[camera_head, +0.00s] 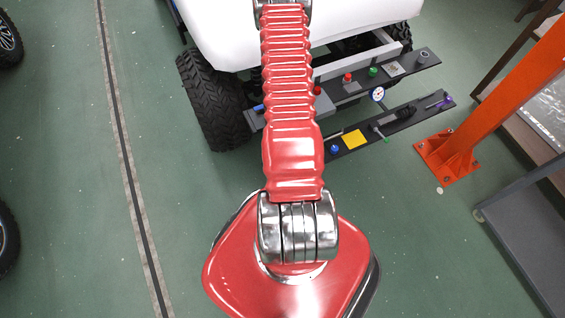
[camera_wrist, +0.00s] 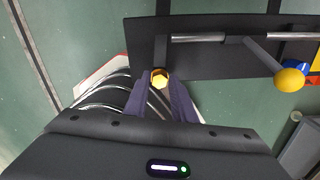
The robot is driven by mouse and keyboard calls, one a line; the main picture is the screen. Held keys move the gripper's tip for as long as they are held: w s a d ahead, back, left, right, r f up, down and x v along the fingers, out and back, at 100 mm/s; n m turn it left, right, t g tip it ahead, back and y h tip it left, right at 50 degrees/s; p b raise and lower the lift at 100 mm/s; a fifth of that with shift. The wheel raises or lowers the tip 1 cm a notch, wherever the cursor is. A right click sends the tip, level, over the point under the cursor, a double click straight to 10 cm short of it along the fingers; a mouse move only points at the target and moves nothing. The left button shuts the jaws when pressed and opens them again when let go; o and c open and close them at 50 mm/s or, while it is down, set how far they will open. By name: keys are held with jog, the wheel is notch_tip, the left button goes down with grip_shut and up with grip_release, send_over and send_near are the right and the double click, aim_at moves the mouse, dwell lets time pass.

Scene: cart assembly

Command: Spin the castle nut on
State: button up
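In the wrist view, my gripper (camera_wrist: 160,82) has two dark purple-grey fingers that come together around a small gold hex-shaped nut (camera_wrist: 160,77). The fingertips appear to touch the nut on both sides. The nut lies at the lower edge of a black panel (camera_wrist: 210,62), in line with a dark grey bar (camera_wrist: 162,48). Whether the nut sits on a thread cannot be told. In the head view my gripper and the nut are hidden behind my red arm.
A lever with a yellow ball (camera_wrist: 289,80) sticks out right of the nut, below a silver rod (camera_wrist: 198,38). The white-bodied cart (camera_head: 215,30) carries two black panels with knobs (camera_head: 390,125).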

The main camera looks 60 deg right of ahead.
jog(key=shift+o, duration=0.8)
jog(key=shift+w, duration=0.1)
